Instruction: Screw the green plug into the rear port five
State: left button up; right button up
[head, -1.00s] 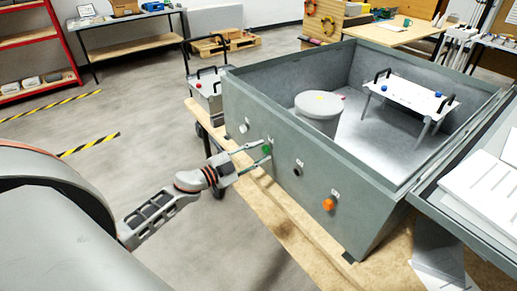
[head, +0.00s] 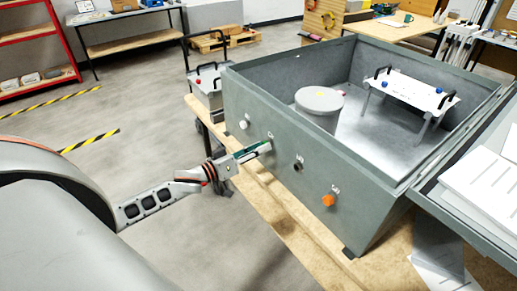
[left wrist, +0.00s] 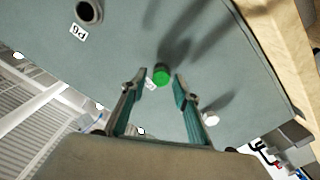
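The green plug (left wrist: 162,74) sits at a port in the grey-green wall of the big housing (head: 290,190). In the left wrist view it shows between and slightly beyond the fingertips of my left gripper (left wrist: 161,76). The fingers are open, with a narrow gap on each side of the plug. In the head view my left gripper (head: 258,150) is close to the wall and its fingers hide the plug. How deep the plug sits is not visible. The label beside the plug is partly covered by a finger. My right gripper is not in view.
A dark open port (left wrist: 88,10) labelled P6 is on one side of the green plug, a white plug (left wrist: 210,118) on the other. An orange plug (head: 329,200) is farther along the wall. A grey cylinder (head: 319,108) and a small table-like bracket (head: 410,95) stand inside the housing.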

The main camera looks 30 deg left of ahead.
pick_arm(q)
grip_shut()
jog(key=shift+a+f+h, duration=0.1)
jog(key=shift+h, duration=0.2)
jog(key=shift+m, duration=0.3)
jog(key=m+b, duration=0.2)
jog(key=m, duration=0.9)
jog(key=m+b, duration=0.2)
jog(key=m, duration=1)
jog(key=shift+d+m, duration=0.2)
jog(key=shift+m, duration=0.1)
